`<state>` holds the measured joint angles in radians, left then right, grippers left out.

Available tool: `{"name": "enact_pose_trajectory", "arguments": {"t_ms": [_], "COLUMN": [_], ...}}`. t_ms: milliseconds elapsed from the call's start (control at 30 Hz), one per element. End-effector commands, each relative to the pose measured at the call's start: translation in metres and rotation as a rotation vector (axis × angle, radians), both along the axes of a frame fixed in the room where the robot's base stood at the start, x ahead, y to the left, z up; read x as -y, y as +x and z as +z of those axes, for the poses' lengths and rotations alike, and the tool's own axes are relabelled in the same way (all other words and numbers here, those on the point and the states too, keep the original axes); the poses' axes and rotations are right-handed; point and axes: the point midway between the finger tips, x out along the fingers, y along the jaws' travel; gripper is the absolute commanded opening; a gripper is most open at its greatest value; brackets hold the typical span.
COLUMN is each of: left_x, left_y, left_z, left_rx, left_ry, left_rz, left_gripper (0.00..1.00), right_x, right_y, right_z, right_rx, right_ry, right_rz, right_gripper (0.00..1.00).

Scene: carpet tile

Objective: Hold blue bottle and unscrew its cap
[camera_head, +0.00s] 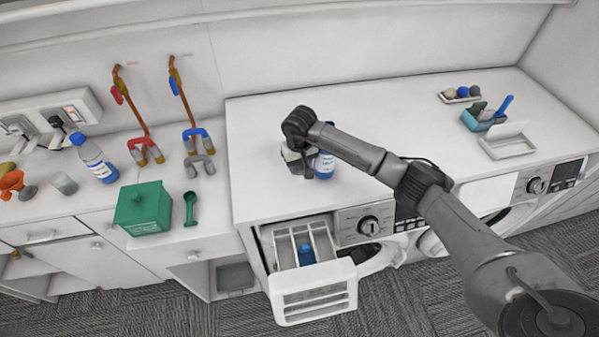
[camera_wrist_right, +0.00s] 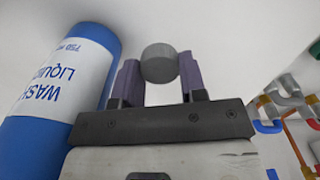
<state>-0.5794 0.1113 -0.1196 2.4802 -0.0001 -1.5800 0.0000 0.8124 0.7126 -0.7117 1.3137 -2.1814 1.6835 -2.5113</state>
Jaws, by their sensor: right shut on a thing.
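The blue bottle (camera_head: 325,164) stands on the white machine top, partly hidden behind my right arm. In the right wrist view the bottle (camera_wrist_right: 36,140) fills the left side, with a white "WASH LIQUID" label, right beside my gripper. Its neck is out of that view. My right gripper (camera_head: 302,168) is low beside the bottle, to its left in the head view. My left gripper is not in view.
An open detergent drawer (camera_head: 318,277) juts out below the machine top. On the left counter are a green box (camera_head: 143,208), a green scoop (camera_head: 190,208) and another blue-capped bottle (camera_head: 95,158). A white tray (camera_head: 507,145) sits at right. The machine top's middle is largely clear.

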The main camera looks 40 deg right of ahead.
Motion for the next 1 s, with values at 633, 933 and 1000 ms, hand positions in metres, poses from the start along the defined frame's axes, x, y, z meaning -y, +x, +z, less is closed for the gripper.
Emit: {"name": "enact_pose_trajectory", "arguments": {"t_ms": [633, 933, 1000], "left_x": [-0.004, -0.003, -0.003], "left_y": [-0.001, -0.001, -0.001], "left_z": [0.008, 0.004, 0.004], "left_rx": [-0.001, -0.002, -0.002], "left_ry": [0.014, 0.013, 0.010], "left_rz": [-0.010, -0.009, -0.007], "left_gripper": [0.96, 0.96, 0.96], "right_x": [0.000, 0.000, 0.000], "right_y": [0.000, 0.000, 0.000], "right_z": [-0.045, -0.048, -0.048], "right_rx": [0.001, 0.000, 0.000], "right_ry": [-0.001, 0.000, 0.000], "right_rz": [0.000, 0.000, 0.000], "right_gripper": [0.10, 0.43, 0.50]}}
